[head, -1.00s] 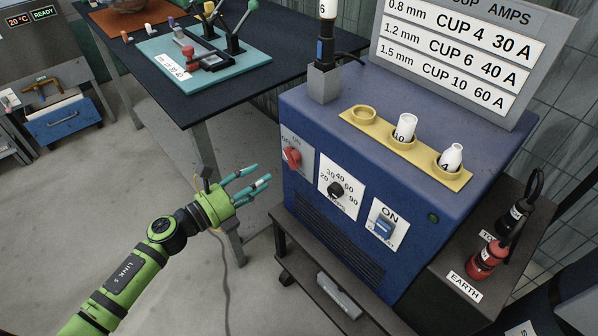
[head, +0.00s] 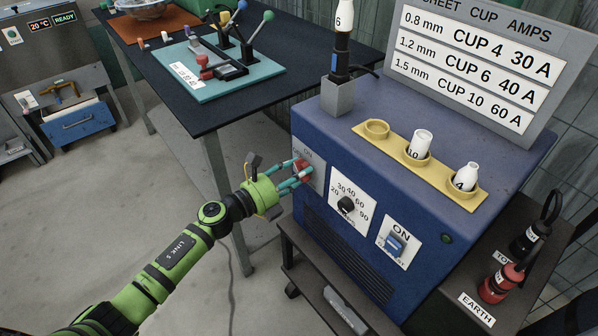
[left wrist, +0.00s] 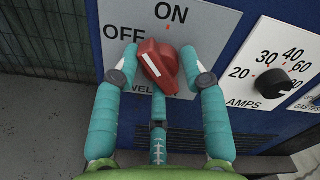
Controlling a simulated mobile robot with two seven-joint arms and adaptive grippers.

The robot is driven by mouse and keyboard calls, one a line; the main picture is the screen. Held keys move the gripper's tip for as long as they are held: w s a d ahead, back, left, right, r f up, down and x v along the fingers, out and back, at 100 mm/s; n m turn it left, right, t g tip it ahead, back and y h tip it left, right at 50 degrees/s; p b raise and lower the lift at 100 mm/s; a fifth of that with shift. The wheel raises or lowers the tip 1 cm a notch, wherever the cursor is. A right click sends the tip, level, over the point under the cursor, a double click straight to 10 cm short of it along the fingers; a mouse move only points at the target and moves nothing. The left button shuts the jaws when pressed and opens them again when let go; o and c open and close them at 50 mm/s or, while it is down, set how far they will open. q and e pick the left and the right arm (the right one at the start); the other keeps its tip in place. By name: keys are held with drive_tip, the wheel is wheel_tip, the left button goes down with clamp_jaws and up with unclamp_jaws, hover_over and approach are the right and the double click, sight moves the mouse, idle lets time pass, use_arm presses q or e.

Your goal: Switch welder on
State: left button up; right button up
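The welder (head: 330,221) is a blue box on a dark cart. Its red rotary switch (left wrist: 158,66) sits on a white plate marked ON at the top and OFF at the upper left. The switch's white pointer line points to the upper left, towards OFF. My left gripper (head: 298,173) is at the welder's front left, covering part of the red switch. In the left wrist view its teal fingers (left wrist: 160,62) are apart, one on each side of the switch. The left finger shows a small gap; contact on the right is unclear. My right gripper is not in view.
Right of the switch are an amps dial (head: 346,205) and a blue rocker switch (head: 394,244). A yellow cup rack (head: 397,151) and a torch holder (head: 337,97) are on top. A dark workbench (head: 190,115) stands behind my left arm.

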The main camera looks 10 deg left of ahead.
use_arm(q)
drive_tip(key=shift+c, duration=0.3)
clamp_jaws()
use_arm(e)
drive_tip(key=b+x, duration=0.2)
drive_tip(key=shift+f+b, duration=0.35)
use_arm(q)
drive_tip(key=m+b, duration=0.1)
drive_tip(key=m, duration=0.2)
drive_tip(key=m+b, duration=0.1)
drive_tip(key=m, duration=0.3)
drive_tip(key=shift+s+f, duration=0.1)
drive_tip(key=shift+f, duration=0.1)
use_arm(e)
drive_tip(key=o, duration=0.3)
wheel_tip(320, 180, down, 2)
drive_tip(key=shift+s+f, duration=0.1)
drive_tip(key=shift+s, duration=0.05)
use_arm(q)
drive_tip(key=shift+o, duration=0.3)
unclamp_jaws()
drive_tip(key=shift+r+m, duration=0.1)
drive_tip(key=shift+m, duration=0.2)
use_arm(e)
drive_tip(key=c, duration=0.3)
